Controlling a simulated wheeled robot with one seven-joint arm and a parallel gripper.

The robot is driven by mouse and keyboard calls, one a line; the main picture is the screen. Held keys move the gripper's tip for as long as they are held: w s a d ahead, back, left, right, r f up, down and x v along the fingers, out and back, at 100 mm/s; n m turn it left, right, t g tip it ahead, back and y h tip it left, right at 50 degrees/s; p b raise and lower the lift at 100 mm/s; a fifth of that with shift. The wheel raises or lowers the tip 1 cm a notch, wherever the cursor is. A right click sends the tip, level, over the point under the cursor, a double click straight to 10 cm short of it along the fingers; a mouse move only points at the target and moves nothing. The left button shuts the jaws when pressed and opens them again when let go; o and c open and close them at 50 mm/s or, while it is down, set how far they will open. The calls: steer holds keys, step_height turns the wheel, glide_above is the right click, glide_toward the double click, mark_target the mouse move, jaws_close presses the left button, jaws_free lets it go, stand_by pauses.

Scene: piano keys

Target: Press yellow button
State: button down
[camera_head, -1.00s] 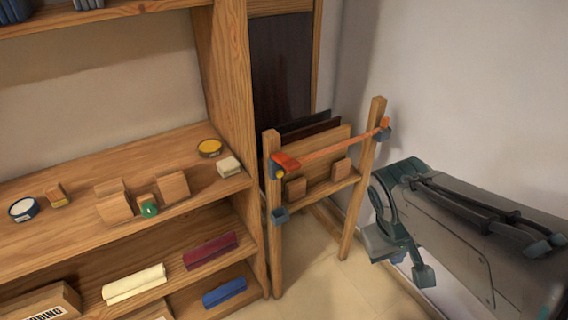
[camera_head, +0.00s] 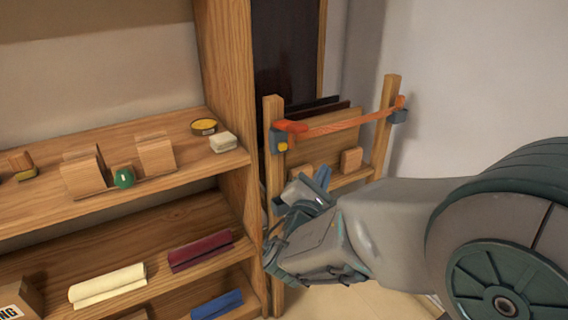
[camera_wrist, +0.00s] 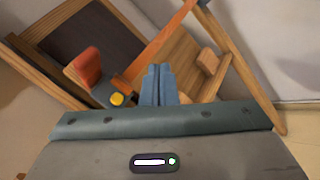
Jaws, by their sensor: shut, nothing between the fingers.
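The yellow button (camera_head: 283,147) is a small round knob on a blue-grey block with an orange top, at the left post of the wooden frame. It also shows in the wrist view (camera_wrist: 118,99), just left of my fingertips. My gripper (camera_head: 318,176) is shut and empty, with its fingers pointing up toward the frame, below and right of the button in the head view. In the wrist view the blue fingers (camera_wrist: 158,82) are together and appear apart from the button.
An orange bar (camera_head: 350,124) runs across the frame between its posts. Wooden blocks (camera_head: 351,160) sit on the frame's ledge. The shelf unit (camera_head: 236,90) stands close on the left, with a yellow tin (camera_head: 204,127) and a pale block (camera_head: 223,142) on it. A wall is behind.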

mark_target(282, 146)
steer(key=a, duration=0.1)
steer(key=n+y, duration=0.1)
steer(key=a, duration=0.1)
steer(key=shift+w+a+f+n+t, duration=0.1)
steer(key=shift+a+f+n+t, duration=0.2)
steer(key=shift+a+t, duration=0.1)
steer(key=shift+w, duration=0.1)
steer(key=w+a, duration=0.4)
steer(key=w, duration=0.3)
steer(key=shift+a+p, duration=0.3)
steer(key=shift+a, duration=0.05)
steer(key=shift+w, duration=0.1)
stand_by(1.5)
steer(key=shift+w+a, duration=0.25)
steer(key=shift+w, duration=0.05)
